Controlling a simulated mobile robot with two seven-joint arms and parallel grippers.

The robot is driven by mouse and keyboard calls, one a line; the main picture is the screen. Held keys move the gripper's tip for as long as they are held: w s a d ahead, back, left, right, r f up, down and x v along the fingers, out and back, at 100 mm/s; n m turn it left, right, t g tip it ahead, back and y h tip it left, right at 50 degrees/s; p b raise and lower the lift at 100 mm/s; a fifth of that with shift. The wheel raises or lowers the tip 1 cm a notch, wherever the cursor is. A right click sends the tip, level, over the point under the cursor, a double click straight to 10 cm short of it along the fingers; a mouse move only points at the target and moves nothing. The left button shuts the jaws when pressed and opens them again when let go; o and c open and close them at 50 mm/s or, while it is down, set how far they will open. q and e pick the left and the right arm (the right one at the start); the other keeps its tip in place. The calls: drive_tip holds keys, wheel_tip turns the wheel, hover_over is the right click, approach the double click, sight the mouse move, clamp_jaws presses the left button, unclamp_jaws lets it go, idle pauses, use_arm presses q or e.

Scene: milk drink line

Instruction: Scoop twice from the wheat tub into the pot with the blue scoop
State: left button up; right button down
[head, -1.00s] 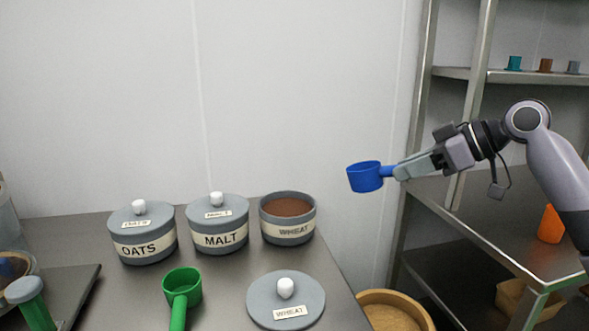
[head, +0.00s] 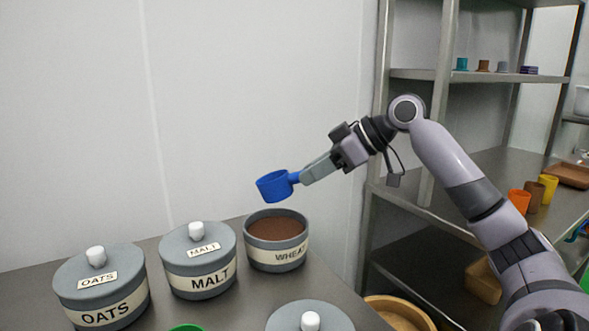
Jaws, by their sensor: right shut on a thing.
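The wheat tub (head: 277,256) stands open at the back right of the table, with brown contents showing inside. Its grey lid (head: 311,318) lies on the table in front of it, cut off by the bottom edge. My right gripper (head: 302,178) is shut on the handle of the blue scoop (head: 273,187). The scoop is in the air just above the tub's rear rim in the picture, its bowl roughly upright. I cannot see whether the bowl holds anything. The pot is not clearly in view. My left gripper is not in view.
The lidded oats tub (head: 102,289) and malt tub (head: 198,262) stand left of the wheat tub. A green scoop (head: 186,328) barely shows at the bottom edge. A metal shelf (head: 470,77) with small cups stands at right. A round tan container (head: 402,312) sits below the table's right side.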

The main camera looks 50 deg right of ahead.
sight(306, 227)
drive_tip(key=shift+w, duration=0.15)
drive_tip(key=f+g, duration=0.1)
drive_tip(key=f, duration=0.2)
drive_tip(key=f+h, duration=0.1)
drive_tip(key=f, duration=0.2)
drive_tip(key=w+f+g, duration=0.1)
drive_tip(key=f, duration=0.3)
drive_tip(key=shift+a+f+g, duration=0.1)
drive_tip(key=shift+a+g, duration=0.2)
drive_tip(key=shift+a, duration=0.05)
drive_tip(key=r+p, duration=0.1)
drive_tip(key=p, duration=0.1)
drive_tip(key=shift+w+a+r+p, duration=0.1)
drive_tip(key=shift+w+p, duration=0.1)
drive_tip(key=shift+p, duration=0.1)
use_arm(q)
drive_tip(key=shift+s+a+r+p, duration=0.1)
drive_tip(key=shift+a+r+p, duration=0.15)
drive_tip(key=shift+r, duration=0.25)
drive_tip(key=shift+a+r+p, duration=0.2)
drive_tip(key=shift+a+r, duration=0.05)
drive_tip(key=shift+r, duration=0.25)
use_arm(e)
drive_tip(key=shift+w+a+f, duration=0.15)
drive_tip(key=shift+w+f, duration=0.05)
drive_tip(key=shift+w, duration=0.05)
